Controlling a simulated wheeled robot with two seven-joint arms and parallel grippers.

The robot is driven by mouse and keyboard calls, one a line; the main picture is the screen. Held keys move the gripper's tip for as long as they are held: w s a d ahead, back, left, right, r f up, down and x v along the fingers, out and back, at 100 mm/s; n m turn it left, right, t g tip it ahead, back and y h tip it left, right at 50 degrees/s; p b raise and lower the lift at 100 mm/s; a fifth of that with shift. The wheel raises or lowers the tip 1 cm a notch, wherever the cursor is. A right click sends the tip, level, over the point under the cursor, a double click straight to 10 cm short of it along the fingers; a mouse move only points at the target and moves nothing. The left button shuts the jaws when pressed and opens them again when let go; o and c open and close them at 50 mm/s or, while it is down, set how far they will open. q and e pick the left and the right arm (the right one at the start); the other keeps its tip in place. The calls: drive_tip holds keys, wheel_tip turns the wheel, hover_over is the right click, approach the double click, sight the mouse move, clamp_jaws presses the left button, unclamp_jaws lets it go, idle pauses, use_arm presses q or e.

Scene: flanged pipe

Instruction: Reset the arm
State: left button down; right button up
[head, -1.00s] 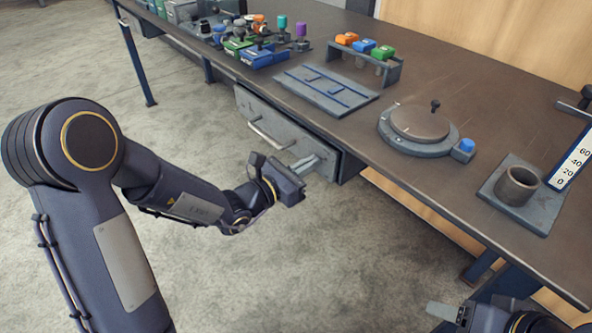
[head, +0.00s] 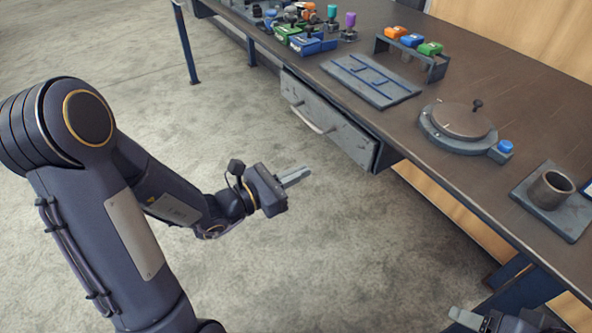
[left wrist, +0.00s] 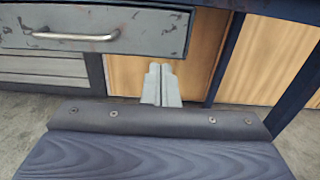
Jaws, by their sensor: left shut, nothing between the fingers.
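My left gripper (head: 295,177) is shut and empty. In the head view it hangs over the floor, in front of the bench and apart from the drawer. The left wrist view shows its two fingers (left wrist: 161,85) pressed together, with the drawer front and handle above and to the left. My right gripper (head: 466,318) shows only in part at the bottom right of the head view, and its jaw opening cannot be made out.
The grey drawer (head: 335,130) with its bar handle (head: 313,120) is under the workbench (head: 495,110). On the bench are a blue-grey tray (head: 370,82), a round lidded fixture (head: 462,124), a pipe (head: 551,190) on a square plate and a coloured block rack (head: 410,50). The floor (head: 280,260) is clear.

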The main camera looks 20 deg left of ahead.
use_arm(q)
drive_tip(key=s+d+r+m+g+h, duration=0.2)
drive_tip(key=s+d+r+m+g, duration=0.1)
drive_tip(key=s+m+g, duration=0.3)
drive_tip(key=s+d+r+m+g+h, duration=0.1)
drive_tip(key=s+d+r+m+g, duration=0.15)
drive_tip(key=s+m, duration=0.55)
drive_tip(key=s+a+f+m+y, duration=0.5)
drive_tip(key=s+a+m+y, duration=0.2)
drive_tip(key=a+m+y, duration=0.4)
wheel_tip(320, 180, up, 27)
drive_tip(key=d+m+p, duration=0.1)
drive_tip(key=p, duration=2.5)
drive_tip(key=shift+f+m+h, duration=0.15)
drive_tip(key=shift+m+h, duration=0.25)
